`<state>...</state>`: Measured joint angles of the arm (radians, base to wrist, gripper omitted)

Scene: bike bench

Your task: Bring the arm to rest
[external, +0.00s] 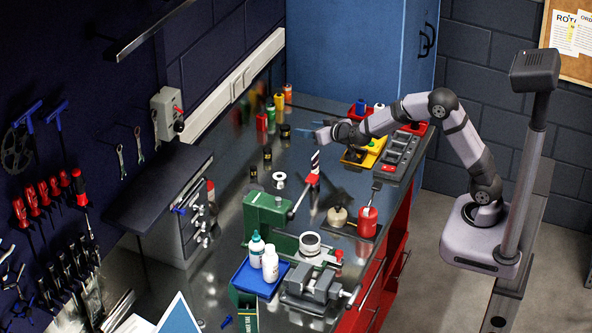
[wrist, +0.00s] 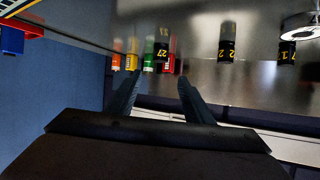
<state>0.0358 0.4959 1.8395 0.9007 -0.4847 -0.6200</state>
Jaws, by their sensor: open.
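My gripper (external: 319,133) is open and empty, held above the far part of the metal bench (external: 232,200). In the wrist view its two dark fingers (wrist: 157,92) stand apart with nothing between their tips. My arm reaches left from its base at the right of the external view, bent at the elbow.
Red, green, yellow and orange bottles (external: 270,112) stand near the wall, with small black numbered cylinders (wrist: 227,42). A yellow tray (external: 372,150) is below my arm.

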